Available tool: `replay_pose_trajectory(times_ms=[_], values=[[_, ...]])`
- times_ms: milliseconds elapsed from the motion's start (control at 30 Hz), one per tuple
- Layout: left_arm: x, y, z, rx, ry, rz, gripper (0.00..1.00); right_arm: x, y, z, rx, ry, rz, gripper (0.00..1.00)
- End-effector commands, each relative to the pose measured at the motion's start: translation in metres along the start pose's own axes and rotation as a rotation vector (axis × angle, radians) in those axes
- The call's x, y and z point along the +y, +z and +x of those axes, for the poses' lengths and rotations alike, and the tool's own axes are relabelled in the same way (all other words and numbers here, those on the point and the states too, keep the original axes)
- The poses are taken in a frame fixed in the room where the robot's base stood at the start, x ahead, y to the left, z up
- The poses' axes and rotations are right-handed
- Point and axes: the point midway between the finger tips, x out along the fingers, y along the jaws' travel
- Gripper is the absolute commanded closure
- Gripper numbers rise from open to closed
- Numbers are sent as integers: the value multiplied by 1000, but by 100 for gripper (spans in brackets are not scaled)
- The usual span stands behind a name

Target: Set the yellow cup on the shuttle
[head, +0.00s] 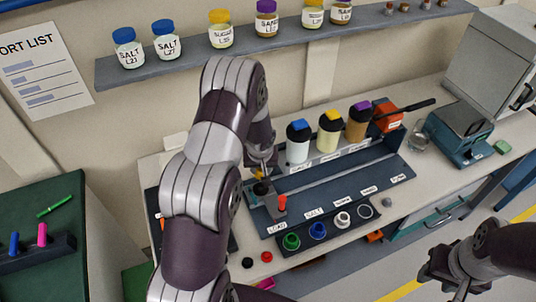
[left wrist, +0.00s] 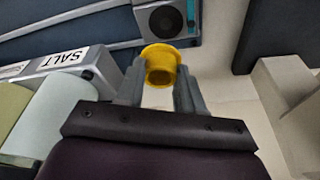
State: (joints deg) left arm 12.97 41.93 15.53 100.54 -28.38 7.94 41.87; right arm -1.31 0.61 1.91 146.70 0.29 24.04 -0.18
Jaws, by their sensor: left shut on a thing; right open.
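The yellow cup (left wrist: 160,52) is held between the two fingers of my left gripper (left wrist: 158,88), which is shut on it. In the head view a small bit of yellow shows under my left gripper (head: 261,168); my arm hides much around it. The shuttle (head: 270,207) is a grey block with a red knob at the left end of the rail. In the left wrist view the shuttle (left wrist: 143,20) shows a round dark pad just beyond the cup. I cannot tell whether they touch. My right gripper (head: 452,277) is open and empty at the lower right, away from the bench.
Three dispensers (head: 329,132) stand behind the rail. A front rack (head: 266,246) holds green, blue and white cups. An orange-red box with a black handle (head: 389,117) and a teal device (head: 462,130) stand to the right. A shelf of jars (head: 285,38) hangs above.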

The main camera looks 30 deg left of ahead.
Motion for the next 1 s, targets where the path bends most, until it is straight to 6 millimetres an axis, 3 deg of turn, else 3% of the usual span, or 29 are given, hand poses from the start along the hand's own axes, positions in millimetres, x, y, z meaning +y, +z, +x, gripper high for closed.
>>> replay_pose_trajectory(times_ms=[500,1000], values=[[0,16,59,1,1,2,94,0,6,54,0,0,0,57],[1,17,63,2,1,2,94,0,6,56,0,0,0,57]])
